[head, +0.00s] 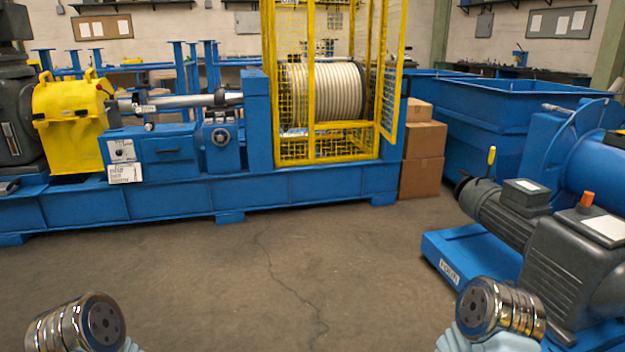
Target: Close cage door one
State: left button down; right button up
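A yellow mesh cage (311,157) stands on the blue machine in the upper middle of the head view, around a drum (335,92) wound with pale rope or cable. A narrow yellow mesh door panel (392,80) at the cage's right side is angled outward, so it looks open. I see no label telling which door is one. Neither gripper is in view. Only rounded metal parts of my two arms show at the bottom left and bottom right, well apart from the cage.
The blue machine base (290,188) runs along the left and middle. Cardboard boxes (423,160) stand right of the cage. A motor unit on a blue plinth (465,255) takes up the right foreground. The concrete floor (240,270) between is clear.

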aim_at(392, 138)
jog(key=i+z, duration=0.25)
jog(key=i, duration=0.7)
jog(key=i+j+z, duration=0.2)
jog(key=i, duration=0.75)
